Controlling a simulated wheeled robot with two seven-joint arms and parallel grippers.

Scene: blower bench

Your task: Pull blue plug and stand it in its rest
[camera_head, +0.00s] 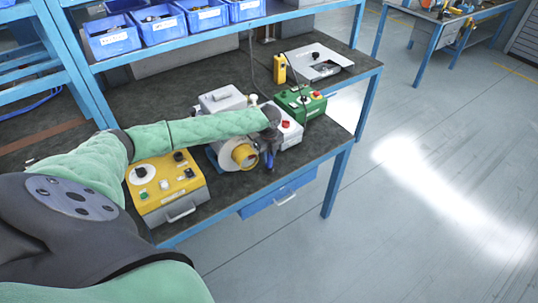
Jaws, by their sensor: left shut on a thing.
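My left arm reaches in from the left over the bench, and its dark gripper (270,146) points down near the front edge. The gripper is shut on a small blue piece (269,161), which looks like the blue plug and is mostly hidden by the fingers. It is just right of the blower's yellow-ringed round outlet (244,155) and in front of a white box with a red button (290,130). I cannot tell whether the plug is seated in a socket or free. I cannot make out the plug's rest. My right gripper is not in view.
A yellow control box (165,190) stands left of the blower, and a green box (303,103) stands behind right. A yellow pendant (279,68) hangs on a cable near a pale panel (318,62). Blue bins (111,40) line the shelf above. The bench's right front corner is clear.

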